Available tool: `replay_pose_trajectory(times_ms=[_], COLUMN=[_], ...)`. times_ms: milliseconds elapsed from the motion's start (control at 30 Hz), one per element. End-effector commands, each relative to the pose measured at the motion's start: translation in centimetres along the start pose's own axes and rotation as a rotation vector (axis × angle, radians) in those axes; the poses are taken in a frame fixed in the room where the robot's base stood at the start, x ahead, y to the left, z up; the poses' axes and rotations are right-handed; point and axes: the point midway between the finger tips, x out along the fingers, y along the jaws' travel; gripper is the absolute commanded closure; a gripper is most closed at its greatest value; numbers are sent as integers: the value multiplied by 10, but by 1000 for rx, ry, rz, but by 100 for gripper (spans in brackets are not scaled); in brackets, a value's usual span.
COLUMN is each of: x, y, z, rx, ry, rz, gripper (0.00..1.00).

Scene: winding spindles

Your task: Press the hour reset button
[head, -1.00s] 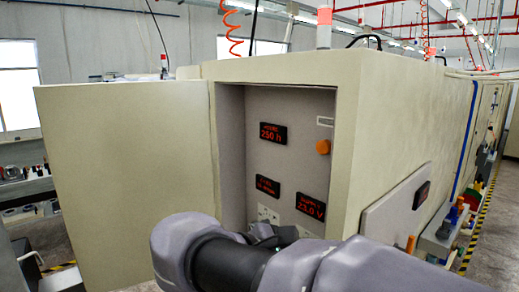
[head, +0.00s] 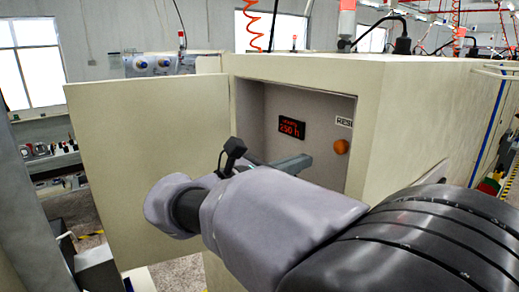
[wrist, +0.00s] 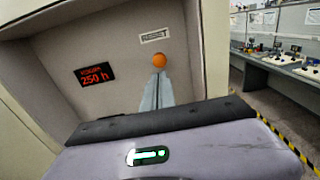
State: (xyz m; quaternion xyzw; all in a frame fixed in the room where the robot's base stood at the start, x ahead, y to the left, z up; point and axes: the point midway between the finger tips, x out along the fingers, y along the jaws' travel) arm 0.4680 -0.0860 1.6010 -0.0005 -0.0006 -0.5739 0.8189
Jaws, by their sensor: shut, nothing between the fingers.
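The orange round button (head: 341,147) is on the back panel inside the open cabinet, under a white label (head: 344,122) reading "RESE", cut off by the cabinet edge. The hours display (head: 292,129) to its left reads 250 h in red. In the wrist view the button (wrist: 159,61) shows whole, just above my fingertips, with the display (wrist: 94,75) to the left. My gripper (wrist: 158,74) is shut and empty, pointing at the panel. In the head view my gripper (head: 309,159) is left of and slightly below the button, apart from it in the picture.
The cabinet door (head: 150,160) stands open on the left. The cabinet's right side wall (head: 400,120) is close to the button. My arm hides the lower part of the panel. In the wrist view a workbench (wrist: 280,62) stands to the right, beyond the cabinet.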

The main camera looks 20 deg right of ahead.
Motion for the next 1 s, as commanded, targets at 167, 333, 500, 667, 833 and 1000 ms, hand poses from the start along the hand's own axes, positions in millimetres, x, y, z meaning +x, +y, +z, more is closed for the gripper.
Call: replay_pose_trajectory(times_ms=[167, 333, 500, 667, 833, 1000], x=[40, 74, 94, 100, 100, 105], y=[-2, -1, 0, 0, 0, 0], z=[-1, 0, 0, 0, 0, 1], rx=[0, -1, -1, 1, 0, 0], ry=[1, 1, 1, 1, 1, 1], rz=[-5, -3, -1, 0, 0, -1], gripper=[100, 100, 100, 100, 100, 100])
